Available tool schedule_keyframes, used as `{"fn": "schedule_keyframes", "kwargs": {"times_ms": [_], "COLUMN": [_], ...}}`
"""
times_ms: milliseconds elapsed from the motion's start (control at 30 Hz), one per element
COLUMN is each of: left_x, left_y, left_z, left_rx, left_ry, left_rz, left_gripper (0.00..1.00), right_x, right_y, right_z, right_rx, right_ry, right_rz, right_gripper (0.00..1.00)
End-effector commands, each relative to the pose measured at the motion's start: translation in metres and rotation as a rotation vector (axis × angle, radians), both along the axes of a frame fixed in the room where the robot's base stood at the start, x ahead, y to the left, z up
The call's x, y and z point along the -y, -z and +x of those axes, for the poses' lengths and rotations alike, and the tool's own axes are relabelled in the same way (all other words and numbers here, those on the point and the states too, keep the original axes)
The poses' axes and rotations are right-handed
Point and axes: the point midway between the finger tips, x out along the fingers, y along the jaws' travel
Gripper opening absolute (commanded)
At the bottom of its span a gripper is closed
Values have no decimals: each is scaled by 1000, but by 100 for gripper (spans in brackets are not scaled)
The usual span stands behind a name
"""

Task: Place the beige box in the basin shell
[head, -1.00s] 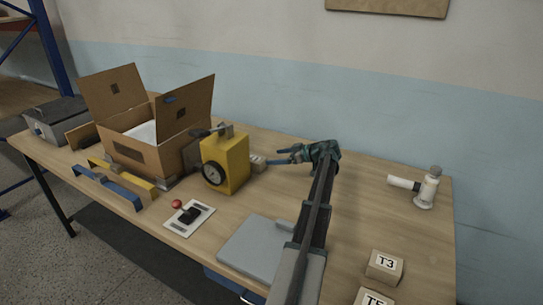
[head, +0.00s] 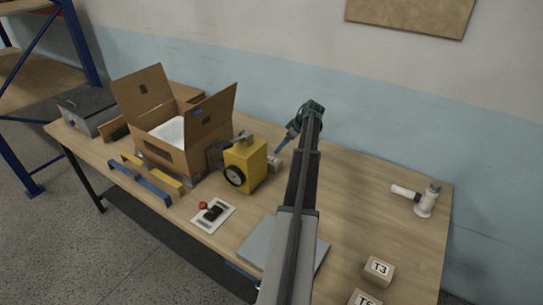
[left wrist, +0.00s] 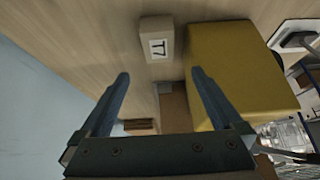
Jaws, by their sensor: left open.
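A small beige box (head: 274,162) stands on the table behind the yellow case, partly hidden in the head view. In the left wrist view a beige box (left wrist: 157,38) with a "T7" label sits just beyond the gap between my fingers. My left gripper (head: 279,149) is open and points down beside it; its fingers (left wrist: 160,76) hold nothing. Two more beige boxes, one marked T3 (head: 379,271) and one T5 (head: 366,298), stand at the front right. I cannot clearly identify a basin shell; a white surface (head: 170,131) shows inside an open carton. My right gripper is not in view.
The yellow case (head: 245,165) with a dial stands close to the gripper and rises beside it in the wrist view (left wrist: 240,65). The open carton (head: 165,153) is left of it. A grey plate (head: 255,243) lies in front. A white fitting (head: 427,199) stands at right.

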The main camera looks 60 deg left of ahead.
Motion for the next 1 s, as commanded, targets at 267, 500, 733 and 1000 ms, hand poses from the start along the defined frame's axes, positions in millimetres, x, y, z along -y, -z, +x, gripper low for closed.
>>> {"fn": "schedule_keyframes", "kwargs": {"times_ms": [267, 500, 733, 1000], "left_x": [-1, -11, -26, -37], "left_y": [2, 24, 58, 75], "left_z": [0, -6, -15, -22], "left_rx": [10, 9, 10, 9], "left_ry": [1, 1, 0, 1], "left_rz": [-11, -9, -9, -9], "left_gripper": [100, 100, 100, 100], "right_x": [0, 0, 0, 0], "right_y": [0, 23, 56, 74], "right_z": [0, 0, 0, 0], "right_rx": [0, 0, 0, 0], "right_ry": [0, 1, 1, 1], "right_rz": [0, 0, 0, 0], "right_gripper": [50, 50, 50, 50]}}
